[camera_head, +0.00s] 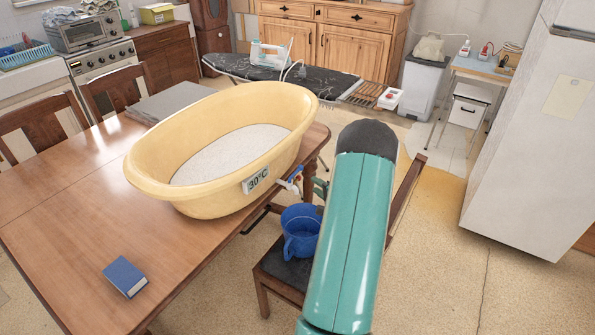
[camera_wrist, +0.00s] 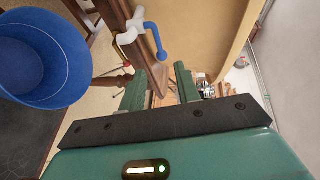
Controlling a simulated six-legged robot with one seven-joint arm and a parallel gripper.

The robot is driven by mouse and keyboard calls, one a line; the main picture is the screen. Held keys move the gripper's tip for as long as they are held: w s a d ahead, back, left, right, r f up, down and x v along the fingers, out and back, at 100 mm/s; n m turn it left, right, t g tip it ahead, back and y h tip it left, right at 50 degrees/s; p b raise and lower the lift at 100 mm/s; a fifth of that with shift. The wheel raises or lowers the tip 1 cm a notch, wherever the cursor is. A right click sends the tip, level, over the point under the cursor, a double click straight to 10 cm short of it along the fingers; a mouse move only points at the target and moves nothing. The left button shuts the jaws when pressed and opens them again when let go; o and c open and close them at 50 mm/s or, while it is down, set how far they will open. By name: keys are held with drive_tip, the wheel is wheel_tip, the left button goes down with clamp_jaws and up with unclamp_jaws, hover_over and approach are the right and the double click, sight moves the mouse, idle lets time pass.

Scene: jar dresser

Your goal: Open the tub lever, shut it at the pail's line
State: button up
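The yellow tub (camera_head: 210,204) stands on the wooden table, with a white bed of contents inside and a "30°C" label on its side. A white tap (camera_head: 289,185) with a blue lever (camera_head: 297,172) sticks out low on its right side. In the wrist view the lever (camera_wrist: 156,40) is a bent blue bar, just beyond my fingertips. My gripper (camera_wrist: 160,85) is open and empty, its two green fingers apart; my arm mostly hides it in the head view. The blue pail (camera_head: 299,240) stands upright on a chair below the tap.
The table (camera_head: 60,215) bears a blue book (camera_head: 125,277) and a grey flat item (camera_head: 170,102). The dark-seated chair (camera_head: 272,268) stands against the table's right side. An ironing board (camera_head: 300,78) is behind. Open floor lies to the right, before the white fridge (camera_head: 535,140).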

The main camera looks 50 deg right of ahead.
sight(297, 172)
drive_tip(key=x, duration=1.3)
drive_tip(key=shift+w+d+f, duration=0.15)
drive_tip(key=shift+w, duration=0.2)
clamp_jaws()
